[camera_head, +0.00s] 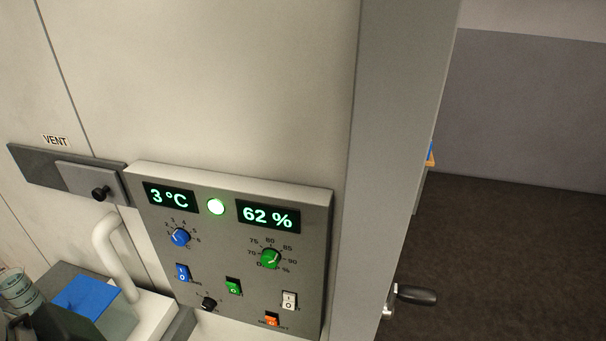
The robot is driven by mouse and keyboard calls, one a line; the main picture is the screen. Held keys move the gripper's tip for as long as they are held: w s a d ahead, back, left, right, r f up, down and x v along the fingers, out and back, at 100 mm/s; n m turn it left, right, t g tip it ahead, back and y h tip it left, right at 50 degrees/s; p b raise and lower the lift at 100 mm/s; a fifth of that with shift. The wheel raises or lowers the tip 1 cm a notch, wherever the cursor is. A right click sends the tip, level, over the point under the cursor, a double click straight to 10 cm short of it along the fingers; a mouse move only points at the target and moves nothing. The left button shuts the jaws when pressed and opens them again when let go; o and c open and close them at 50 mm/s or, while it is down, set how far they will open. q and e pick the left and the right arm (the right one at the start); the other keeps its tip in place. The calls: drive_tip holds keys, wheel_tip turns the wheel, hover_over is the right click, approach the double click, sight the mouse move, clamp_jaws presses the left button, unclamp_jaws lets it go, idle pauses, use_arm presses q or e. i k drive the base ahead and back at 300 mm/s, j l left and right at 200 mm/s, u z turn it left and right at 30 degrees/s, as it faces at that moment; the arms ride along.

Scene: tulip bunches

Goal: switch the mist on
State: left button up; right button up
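A grey control panel (205,285) is fixed to the wall in the lower middle of the head view. It has a green-lit 3 °C display (168,197), a 62 % display (268,216) and a lit green lamp (216,207). Below are a blue knob (180,237) and a green knob (270,258) with a humidity scale. Lower sit a blue rocker switch (182,272), a green one (233,287), a white one (289,300) and an orange one (271,319). Their labels are too small to read, so I cannot tell which is the mist. Neither gripper is recognisable.
A vent slide with a black knob (101,193) is left of the panel. A white curved handle (115,255), a blue pad (87,294) and a clear container (18,289) are at lower left. A black-gripped lever (415,294) sticks out right. Dark floor lies beyond.

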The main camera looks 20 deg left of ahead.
sight(233, 287)
drive_tip(key=u, duration=1.2)
drive_tip(key=l+u, duration=0.1)
drive_tip(key=k+l, duration=0.05)
